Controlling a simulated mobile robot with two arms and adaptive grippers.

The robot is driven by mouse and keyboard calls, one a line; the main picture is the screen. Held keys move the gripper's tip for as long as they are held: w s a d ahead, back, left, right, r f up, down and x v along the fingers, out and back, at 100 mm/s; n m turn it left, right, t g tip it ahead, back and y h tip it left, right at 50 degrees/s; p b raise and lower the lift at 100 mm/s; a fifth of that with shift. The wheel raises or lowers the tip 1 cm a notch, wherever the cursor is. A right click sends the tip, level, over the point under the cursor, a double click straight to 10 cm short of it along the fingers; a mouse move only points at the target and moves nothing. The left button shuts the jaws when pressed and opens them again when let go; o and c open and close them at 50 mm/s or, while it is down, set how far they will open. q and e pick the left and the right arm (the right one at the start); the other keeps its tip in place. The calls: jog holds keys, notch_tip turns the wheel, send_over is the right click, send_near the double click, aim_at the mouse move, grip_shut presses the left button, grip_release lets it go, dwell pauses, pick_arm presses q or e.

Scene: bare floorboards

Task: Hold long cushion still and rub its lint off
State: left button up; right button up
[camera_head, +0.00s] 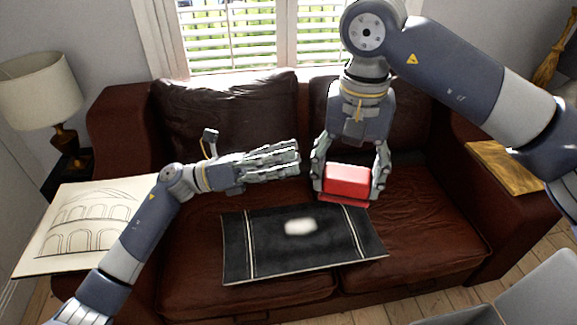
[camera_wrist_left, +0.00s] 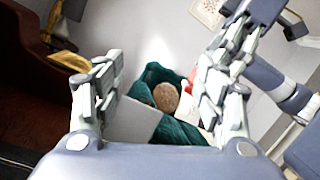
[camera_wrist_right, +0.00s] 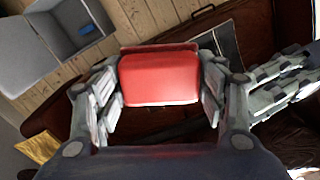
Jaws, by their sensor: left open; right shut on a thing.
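The long cushion (camera_head: 275,255) is black with white stripes near its ends and lies flat on the sofa seat. A pale patch of lint (camera_head: 300,227) is at its middle. My right gripper (camera_head: 347,185) is shut on a red block-shaped brush (camera_head: 347,179), held above the seat just behind the cushion's right part. The brush also fills the middle of the right wrist view (camera_wrist_right: 159,78). My left gripper (camera_head: 296,158) is open and empty, above the seat behind the cushion, pointing right toward the right gripper. Neither gripper touches the cushion as far as I see.
The brown leather sofa (camera_head: 180,245) has a drawing board (camera_head: 85,225) on its left arm and a wooden tray (camera_head: 505,167) on its right arm. A lamp (camera_head: 40,95) stands at the left. A grey box (camera_head: 540,290) is at the front right.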

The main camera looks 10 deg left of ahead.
aim_at(363, 178)
pick_arm(q)
jog(key=s+d+r+m+g+y, duration=0.2)
jog(key=s+r+m+g, duration=0.25)
jog(key=s+m, duration=0.35)
jog(key=shift+m+g, duration=0.4)
jog(key=shift+g, duration=0.05)
jog(key=d, duration=0.4)
jog(key=w+d, duration=0.1)
jog(key=d, duration=0.7)
jog(key=shift+w+d+f, duration=0.1)
jog(key=shift+w+f, duration=0.2)
jog(key=shift+f, duration=0.1)
jog(key=shift+c, duration=0.2)
jog(key=c, duration=1.1)
jog(key=shift+c, duration=0.2)
pick_arm(e)
jog(key=o, duration=1)
pick_arm(q)
jog(key=shift+s, duration=0.1)
pick_arm(e)
jog(key=shift+o, duration=0.2)
pick_arm(q)
jog(key=shift+f, duration=0.1)
pick_arm(e)
jog(key=shift+a, duration=0.1)
jog(key=shift+r, duration=0.1)
